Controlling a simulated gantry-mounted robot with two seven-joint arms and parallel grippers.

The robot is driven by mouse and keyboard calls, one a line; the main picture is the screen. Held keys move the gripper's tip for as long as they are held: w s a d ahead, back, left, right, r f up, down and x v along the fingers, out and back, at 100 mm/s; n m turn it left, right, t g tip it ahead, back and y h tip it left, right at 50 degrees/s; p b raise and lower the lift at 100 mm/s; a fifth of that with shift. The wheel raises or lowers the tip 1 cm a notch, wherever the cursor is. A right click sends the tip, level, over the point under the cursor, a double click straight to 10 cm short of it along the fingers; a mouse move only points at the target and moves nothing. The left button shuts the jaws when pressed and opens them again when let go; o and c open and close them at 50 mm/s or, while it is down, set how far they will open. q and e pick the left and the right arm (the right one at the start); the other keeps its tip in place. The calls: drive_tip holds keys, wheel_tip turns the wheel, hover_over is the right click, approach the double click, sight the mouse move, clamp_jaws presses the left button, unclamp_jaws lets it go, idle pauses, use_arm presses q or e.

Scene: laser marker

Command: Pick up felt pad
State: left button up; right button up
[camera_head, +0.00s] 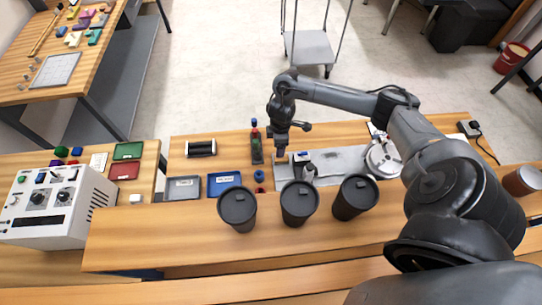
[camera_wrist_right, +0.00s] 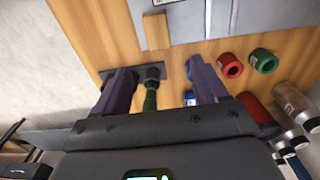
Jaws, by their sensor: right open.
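I cannot tell for certain which thing is the felt pad. A small tan block (camera_wrist_right: 155,30) lies on a grey plate (camera_wrist_right: 193,22) at the top of the right wrist view and may be it. My right gripper (camera_head: 281,150) hangs over the left end of the grey plate (camera_head: 342,160) in the head view. In the wrist view its two dark purple fingers (camera_wrist_right: 163,87) are apart. A green, black-topped piece (camera_wrist_right: 151,97) on a dark rack shows between them, and I cannot tell its depth. My left gripper is not in view.
The dark rack (camera_head: 256,150) stands left of the gripper. Three black lidded cups (camera_head: 237,207) line the front. Grey and blue trays (camera_head: 224,184) lie to the left. Red and green rings (camera_wrist_right: 231,66) and metal bottles (camera_wrist_right: 291,103) show in the wrist view.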

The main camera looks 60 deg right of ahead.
hover_over(279, 159)
wheel_tip(279, 159, down, 5)
drive_tip(key=shift+r+b, duration=0.1)
drive_tip(key=shift+b, duration=0.25)
drive_tip(key=shift+w+d+f+b, duration=0.15)
drive_tip(key=shift+f+b, duration=0.1)
drive_tip(key=shift+f, duration=1.25)
drive_tip(key=shift+w+d+f+b, duration=0.15)
drive_tip(key=shift+f+b, duration=0.1)
drive_tip(key=shift+f, duration=1.2)
drive_tip(key=c, duration=1.1)
drive_tip(key=shift+c, duration=0.2)
